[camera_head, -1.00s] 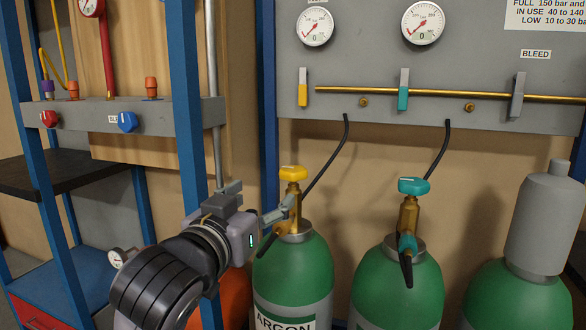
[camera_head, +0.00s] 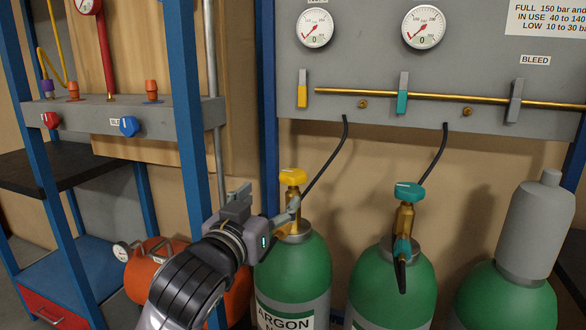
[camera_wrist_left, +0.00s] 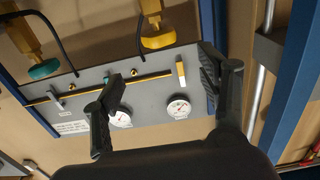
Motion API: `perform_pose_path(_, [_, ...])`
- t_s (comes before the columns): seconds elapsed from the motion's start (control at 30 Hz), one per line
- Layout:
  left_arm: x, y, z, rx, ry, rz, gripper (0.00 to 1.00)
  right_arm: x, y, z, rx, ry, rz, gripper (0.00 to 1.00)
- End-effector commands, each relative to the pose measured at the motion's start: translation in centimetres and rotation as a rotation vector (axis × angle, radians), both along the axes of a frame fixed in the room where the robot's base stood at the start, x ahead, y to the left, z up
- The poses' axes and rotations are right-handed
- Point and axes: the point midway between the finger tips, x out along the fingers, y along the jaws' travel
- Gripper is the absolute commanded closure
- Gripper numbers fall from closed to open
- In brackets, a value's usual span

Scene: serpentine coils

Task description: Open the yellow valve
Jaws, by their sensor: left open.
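A yellow round valve knob (camera_head: 292,176) sits on a brass stem atop the left green argon cylinder (camera_head: 292,265). My left gripper (camera_head: 288,212) is beside the stem, just below the knob, with one finger close in front of it; I cannot tell whether they touch. In the left wrist view, the yellow knob (camera_wrist_left: 160,40) shows beyond the spread fingers of my left gripper (camera_wrist_left: 163,70), with nothing between the fingertips. A yellow-handled lever (camera_head: 302,90) is on the grey panel above, its yellow part down. My right gripper is not in view.
A teal valve knob (camera_head: 408,191) tops the middle cylinder (camera_head: 395,285). A grey-capped cylinder (camera_head: 508,295) stands at right. Black hoses run up to the grey panel (camera_head: 400,60). A blue rack post (camera_head: 190,120) and an orange tank (camera_head: 150,270) are close to my left arm.

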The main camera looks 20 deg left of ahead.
Motion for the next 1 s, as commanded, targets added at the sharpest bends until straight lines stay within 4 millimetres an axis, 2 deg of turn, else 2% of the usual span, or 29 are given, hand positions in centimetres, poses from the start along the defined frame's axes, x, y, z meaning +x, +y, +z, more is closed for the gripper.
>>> perform_pose_path(0.1, [2.9, 0.0, -0.1, -0.001, 0.001, 0.003, 0.32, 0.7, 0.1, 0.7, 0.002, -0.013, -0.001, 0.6])
perform_pose_path(0.5, [11.1, -0.3, 0.0, -0.001, 0.0, 0.002, 0.32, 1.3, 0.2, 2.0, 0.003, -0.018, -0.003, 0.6])
perform_pose_path(0.7, [13.2, -0.4, 0.0, 0.0, 0.0, 0.001, 0.32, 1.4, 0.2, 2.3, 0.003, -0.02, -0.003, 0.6])
perform_pose_path(1.0, [13.7, -0.5, 0.0, -0.001, -0.001, 0.0, 0.32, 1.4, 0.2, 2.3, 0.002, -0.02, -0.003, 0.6])
